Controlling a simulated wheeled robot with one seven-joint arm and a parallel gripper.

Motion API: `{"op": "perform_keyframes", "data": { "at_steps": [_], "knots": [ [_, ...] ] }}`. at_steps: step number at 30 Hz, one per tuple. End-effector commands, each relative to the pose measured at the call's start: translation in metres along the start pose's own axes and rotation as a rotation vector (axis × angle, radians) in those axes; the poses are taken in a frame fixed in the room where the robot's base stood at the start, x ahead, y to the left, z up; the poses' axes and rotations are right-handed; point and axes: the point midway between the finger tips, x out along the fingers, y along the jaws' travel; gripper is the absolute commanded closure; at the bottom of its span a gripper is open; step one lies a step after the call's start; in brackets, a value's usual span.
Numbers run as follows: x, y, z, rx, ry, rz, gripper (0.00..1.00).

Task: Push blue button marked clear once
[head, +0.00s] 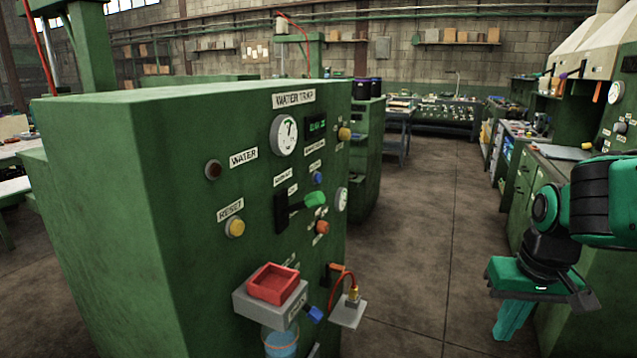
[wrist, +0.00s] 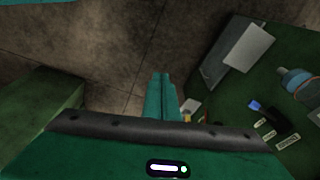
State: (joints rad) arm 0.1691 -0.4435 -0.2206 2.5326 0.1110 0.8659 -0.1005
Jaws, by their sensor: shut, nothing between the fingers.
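In the wrist view the fingers (wrist: 162,78) are together and empty, over the floor.
The green machine (head: 110,200) fills the left. A red tray (head: 272,284) on a grey block and a small shelf with a red hose (head: 348,310) jut from its panel. Bare floor (head: 420,230) lies between machine and gripper. Green cabinets (head: 520,170) line the right.

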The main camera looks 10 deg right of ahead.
Motion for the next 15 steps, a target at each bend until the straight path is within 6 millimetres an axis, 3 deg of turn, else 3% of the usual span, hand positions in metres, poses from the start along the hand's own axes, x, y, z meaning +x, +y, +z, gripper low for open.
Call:
{"op": "perform_keyframes", "data": {
  "at_steps": [3, 8, 15],
  "knots": [
    [0.004, -0.025, -0.064, -0.168, 0.152, -0.022, 1.0],
    [0.001, -0.073, -0.147, -0.389, 0.379, -0.054, 1.0],
    [-0.023, -0.168, -0.252, -0.675, 0.743, -0.094, 1.0]
  ]
}}
